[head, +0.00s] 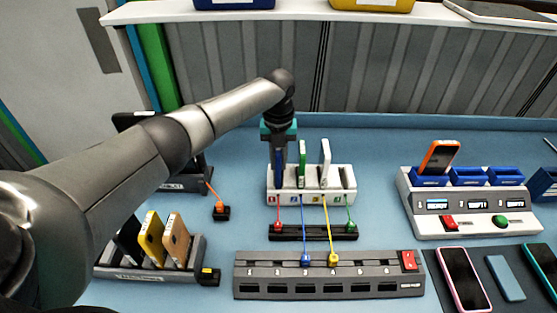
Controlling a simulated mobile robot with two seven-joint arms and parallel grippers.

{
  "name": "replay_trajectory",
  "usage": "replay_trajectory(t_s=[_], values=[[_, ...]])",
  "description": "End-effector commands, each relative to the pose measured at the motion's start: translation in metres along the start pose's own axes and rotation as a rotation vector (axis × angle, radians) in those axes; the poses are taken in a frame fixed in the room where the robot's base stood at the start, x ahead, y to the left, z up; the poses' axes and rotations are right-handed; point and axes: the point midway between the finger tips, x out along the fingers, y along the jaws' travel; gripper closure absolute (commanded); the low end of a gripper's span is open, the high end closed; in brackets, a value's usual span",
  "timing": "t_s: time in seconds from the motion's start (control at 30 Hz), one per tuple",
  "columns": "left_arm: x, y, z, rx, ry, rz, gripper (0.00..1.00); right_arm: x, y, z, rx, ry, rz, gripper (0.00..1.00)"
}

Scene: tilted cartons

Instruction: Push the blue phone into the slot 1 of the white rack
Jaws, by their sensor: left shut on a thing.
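The white rack (349,187) stands in the middle of the blue table, with coloured number labels along its front. My left gripper (279,151) reaches over the rack's left end, pointing down. It is shut on the blue phone (280,169), which is upright and narrow, in line with slot 1, the leftmost slot. The phone's lower end meets the rack; how deep it sits I cannot tell. A green phone (302,160) and a white phone (325,160) stand upright in the rack to the right. My right gripper is out of view.
Coloured cables run from the rack's front to a black strip (313,233) and a grey power strip (325,288). A grey rack (150,274) with several phones is front left. A white charging station (470,224) holds an orange phone (439,158) at right.

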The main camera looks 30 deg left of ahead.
Motion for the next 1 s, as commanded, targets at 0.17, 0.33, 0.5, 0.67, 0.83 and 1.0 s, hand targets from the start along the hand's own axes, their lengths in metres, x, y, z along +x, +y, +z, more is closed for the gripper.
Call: replay_trajectory(t_s=[0.17,0.33,0.5,0.67,0.83,1.0], values=[[0.0023,-0.0004,0.0001,0.0,0.0,-0.001,1.0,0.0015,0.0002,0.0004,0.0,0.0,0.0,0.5],[0.0048,-0.0003,-0.0002,0.001,0.0,0.0,1.0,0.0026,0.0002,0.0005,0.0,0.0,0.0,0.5],[0.0075,-0.0001,-0.0005,0.001,0.001,0.001,1.0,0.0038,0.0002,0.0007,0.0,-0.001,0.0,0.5],[0.0097,0.0,-0.0007,0.001,0.002,0.001,1.0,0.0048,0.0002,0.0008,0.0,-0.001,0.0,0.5],[0.01,0.0,-0.0008,0.001,0.002,0.001,1.0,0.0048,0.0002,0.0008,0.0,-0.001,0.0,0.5],[0.0101,0.0001,-0.0008,0.001,0.002,0.001,1.0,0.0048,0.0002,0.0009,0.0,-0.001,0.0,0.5]])
